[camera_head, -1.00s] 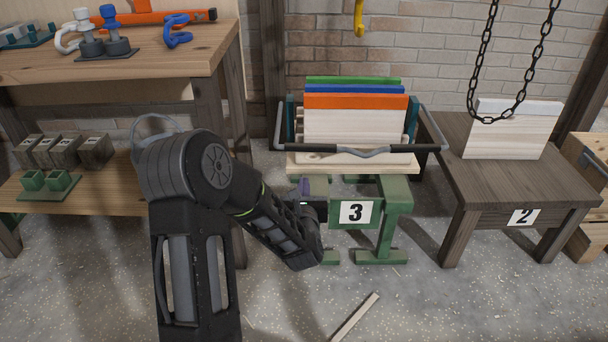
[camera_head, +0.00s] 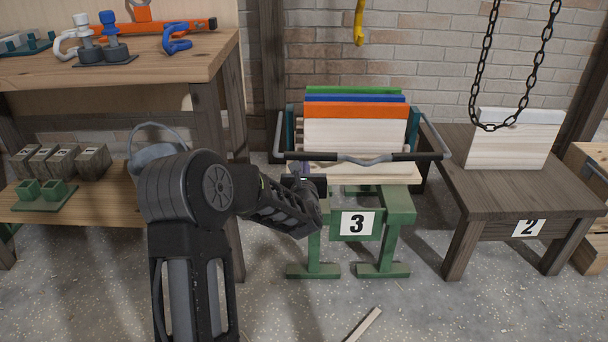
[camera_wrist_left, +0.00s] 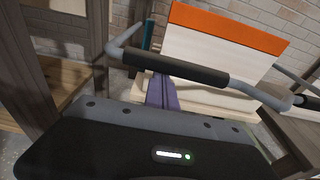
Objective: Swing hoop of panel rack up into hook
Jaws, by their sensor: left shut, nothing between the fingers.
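The panel rack (camera_head: 291,130) stands on a green trestle with a number 3 label and holds upright panels edged green, blue and orange. Its hoop (camera_head: 360,160), a grey bar with black grips, lies low across the front of the panels. A yellow hook (camera_head: 359,24) hangs above the rack, against the brick wall. My left gripper (camera_head: 305,172) is at the front left of the rack, just below the hoop's left grip. In the left wrist view its purple fingers (camera_wrist_left: 161,94) are shut and empty, close under the hoop's black grip (camera_wrist_left: 175,68); contact is unclear. My right gripper is out of view.
A workbench (camera_head: 150,55) with clamps and tools stands at the left. A dark table (camera_head: 500,190) labelled 2 stands at the right, with a pale panel and a hanging chain (camera_head: 483,75) above it. A loose wood strip (camera_head: 364,324) lies on the floor.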

